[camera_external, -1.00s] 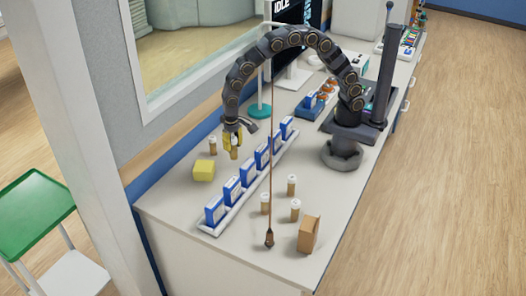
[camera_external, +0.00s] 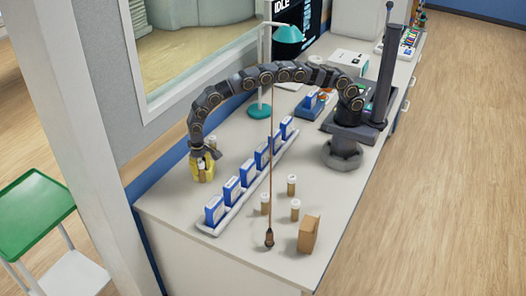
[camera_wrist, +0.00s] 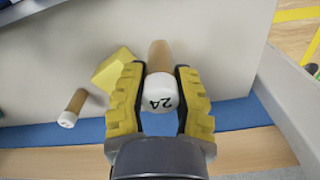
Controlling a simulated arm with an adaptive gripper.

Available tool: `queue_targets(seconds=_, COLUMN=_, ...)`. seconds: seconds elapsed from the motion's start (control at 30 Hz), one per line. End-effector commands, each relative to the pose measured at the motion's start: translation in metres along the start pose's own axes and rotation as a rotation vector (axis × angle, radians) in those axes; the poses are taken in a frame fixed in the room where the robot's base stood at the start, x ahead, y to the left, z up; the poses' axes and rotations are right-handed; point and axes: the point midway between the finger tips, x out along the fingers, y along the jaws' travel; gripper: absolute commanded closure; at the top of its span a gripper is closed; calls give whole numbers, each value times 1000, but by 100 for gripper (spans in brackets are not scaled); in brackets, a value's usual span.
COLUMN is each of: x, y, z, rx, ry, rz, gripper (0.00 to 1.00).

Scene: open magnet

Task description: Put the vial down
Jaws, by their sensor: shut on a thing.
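My gripper (camera_external: 202,172) is at the far left part of the counter, beside the blue-and-white box row. In the wrist view its yellow fingers (camera_wrist: 160,100) are closed around a brown vial (camera_wrist: 159,58) with a white cap marked 24. The vial's body points away from the camera, toward the counter. I cannot tell whether its base touches the surface. A yellow block (camera_wrist: 112,70) lies just left of the fingers in the wrist view; the gripper mostly hides it in the external view. Another brown vial (camera_wrist: 76,102) stands farther left, also visible behind my gripper (camera_external: 212,141).
A rack (camera_external: 231,212) of blue-and-white boxes runs along the counter (camera_external: 175,212). Several vials, including one (camera_external: 291,185), stand right of it near a brown block (camera_external: 309,234). A thin hanging cord (camera_external: 271,190) with a weight crosses the view. The near-left counter corner is clear.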

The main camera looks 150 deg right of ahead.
Motion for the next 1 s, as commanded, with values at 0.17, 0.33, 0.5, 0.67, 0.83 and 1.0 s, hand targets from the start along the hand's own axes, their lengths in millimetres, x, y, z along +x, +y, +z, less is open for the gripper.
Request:
queue_targets(seconds=0.17, x=17, y=-12, z=-6, rx=1, ry=0, rz=0, gripper=100)
queue_targets(seconds=0.33, x=23, y=-17, z=-8, rx=1, ry=0, rz=1, gripper=100)
queue_targets(seconds=0.5, x=26, y=-20, z=-9, rx=0, ry=1, rz=-2, gripper=100)
queue_targets(seconds=0.67, x=48, y=-21, z=-10, rx=1, ry=-2, rz=2, gripper=100)
queue_targets(seconds=0.83, x=59, y=-22, z=-10, rx=0, ry=-1, rz=0, gripper=100)
queue_targets(seconds=1.0, x=58, y=-22, z=-10, rx=0, ry=0, rz=-1, gripper=100)
